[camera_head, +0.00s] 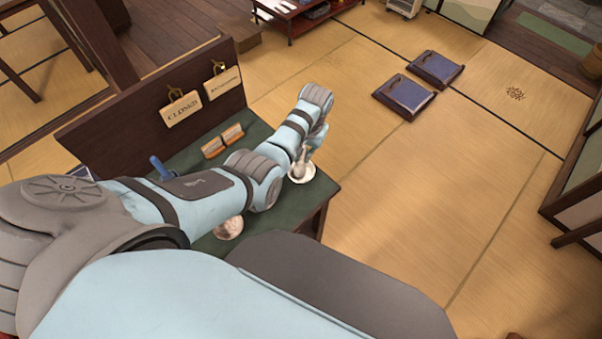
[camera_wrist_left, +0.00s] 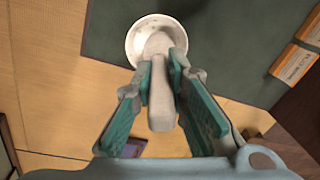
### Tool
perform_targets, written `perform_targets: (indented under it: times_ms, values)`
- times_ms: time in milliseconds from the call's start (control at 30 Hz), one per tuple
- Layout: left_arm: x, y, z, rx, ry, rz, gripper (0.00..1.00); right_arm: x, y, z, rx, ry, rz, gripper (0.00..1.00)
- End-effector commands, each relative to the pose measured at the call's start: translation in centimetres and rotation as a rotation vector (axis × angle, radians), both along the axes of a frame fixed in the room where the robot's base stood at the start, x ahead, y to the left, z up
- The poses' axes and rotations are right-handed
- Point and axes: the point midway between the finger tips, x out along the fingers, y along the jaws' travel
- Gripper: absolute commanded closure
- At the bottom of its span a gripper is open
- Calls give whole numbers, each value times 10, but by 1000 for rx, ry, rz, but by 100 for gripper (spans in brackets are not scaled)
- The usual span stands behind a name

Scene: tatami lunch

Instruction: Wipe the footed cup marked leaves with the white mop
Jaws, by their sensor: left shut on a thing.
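My left gripper (camera_head: 304,152) is shut on the white mop (camera_wrist_left: 161,105), with the pale handle between its teal-lined fingers. In the left wrist view the gripper (camera_wrist_left: 161,66) points at a white round cup (camera_wrist_left: 137,42) with small dark marks inside. The mop's pale head is over or in the cup's mouth; I cannot tell whether it touches. In the head view this cup (camera_head: 307,179) stands near the table's right end, under the gripper. A second cup (camera_head: 229,229), pale with reddish-brown tones, is partly behind my arm. Neither cup's leaf marking is clear. My right gripper is not seen.
The green-topped table (camera_head: 262,131) has a dark upright board at its back with hanging signs (camera_head: 181,108). Two orange-brown boxes (camera_head: 223,141) and a blue object (camera_head: 160,168) stand near the board. Dark cushions (camera_head: 404,95) lie on the tatami beyond.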

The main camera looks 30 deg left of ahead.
Motion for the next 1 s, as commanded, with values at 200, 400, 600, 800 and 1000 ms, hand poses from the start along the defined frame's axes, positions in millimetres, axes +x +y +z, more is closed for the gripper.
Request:
perform_targets:
  times_ms: [200,400,600,800,1000]
  values:
    - [0,1,0,-1,0,219,100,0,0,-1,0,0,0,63]
    - [0,1,0,-1,-1,215,100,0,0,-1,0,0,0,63]
    - [-1,1,-1,-1,-1,-65,100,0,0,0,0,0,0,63]
    - [-2,1,-1,1,-2,-674,100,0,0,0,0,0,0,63]
    - [-2,0,-1,-1,-1,-988,100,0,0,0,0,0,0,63]
